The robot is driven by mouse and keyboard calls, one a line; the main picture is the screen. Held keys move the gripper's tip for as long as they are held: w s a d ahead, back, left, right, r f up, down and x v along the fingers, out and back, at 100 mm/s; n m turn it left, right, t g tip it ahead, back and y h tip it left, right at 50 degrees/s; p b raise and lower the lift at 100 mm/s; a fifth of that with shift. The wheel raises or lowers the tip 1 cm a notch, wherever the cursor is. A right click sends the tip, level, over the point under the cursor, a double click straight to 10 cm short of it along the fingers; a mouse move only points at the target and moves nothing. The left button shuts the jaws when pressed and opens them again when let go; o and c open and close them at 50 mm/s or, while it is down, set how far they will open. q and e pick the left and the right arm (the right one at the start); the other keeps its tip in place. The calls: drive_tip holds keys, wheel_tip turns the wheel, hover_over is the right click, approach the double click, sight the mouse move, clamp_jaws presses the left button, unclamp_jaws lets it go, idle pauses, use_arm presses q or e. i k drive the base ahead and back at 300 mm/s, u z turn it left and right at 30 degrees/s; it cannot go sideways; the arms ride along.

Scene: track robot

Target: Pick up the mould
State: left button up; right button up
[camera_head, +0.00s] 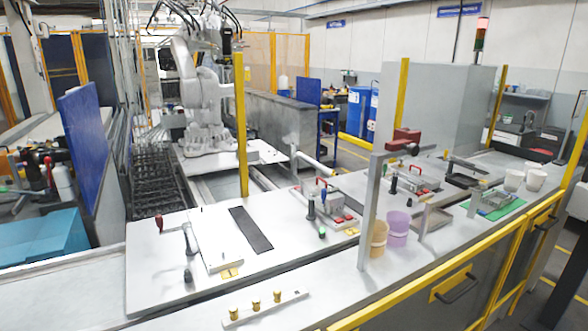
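I cannot tell for certain which object is the mould. A similar fixture with a red handle (417,170) stands farther right. A flat white plate (222,258) with a yellow mark lies beside a dark strip (251,230) at the left. A white bar with yellow pegs (266,308) lies at the front. Neither of my grippers shows in the head view.
A tan cup (377,239) and a purple cup (397,229) stand beside a grey post (372,210). White cups (535,180) stand near a green mat (495,207) at right. A yellow rail (440,268) edges the front. A white industrial arm (203,90) stands behind.

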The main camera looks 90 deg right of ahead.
sight(496, 199)
drive_tip(key=k, duration=0.6)
drive_tip(key=z, duration=4.55)
drive_tip(key=i, duration=0.75)
drive_tip(key=z, duration=0.95)
drive_tip(key=i, duration=1.1)
drive_tip(key=u, duration=0.9)
drive_tip(key=i, duration=0.9)
drive_tip(key=u, duration=0.85)
